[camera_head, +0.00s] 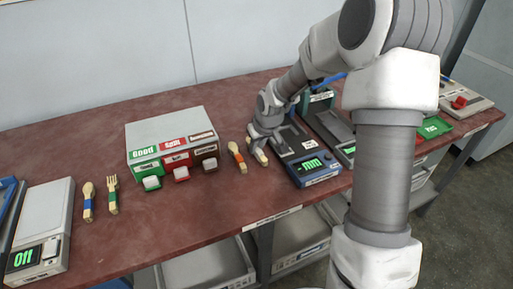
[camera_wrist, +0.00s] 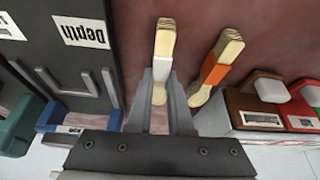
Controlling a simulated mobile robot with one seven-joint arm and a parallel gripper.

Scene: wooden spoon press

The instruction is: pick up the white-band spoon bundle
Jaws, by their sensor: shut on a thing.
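The white-band spoon bundle (camera_wrist: 162,75) is pale wood with a white band around its middle. It lies between the two fingers of my gripper (camera_wrist: 161,100) in the wrist view, and the fingers are shut on it at the band. In the head view my gripper (camera_head: 258,144) is low over the table, just left of the device with the green display, and the bundle (camera_head: 262,157) shows only as a small pale end below the fingers. Whether the bundle touches the table is hard to tell.
An orange-band bundle (camera_head: 238,157) lies close on the left, also in the wrist view (camera_wrist: 215,68). The device labelled Depth (camera_wrist: 70,45) is close on the other side. Bare red tabletop (camera_head: 165,225) lies in front.

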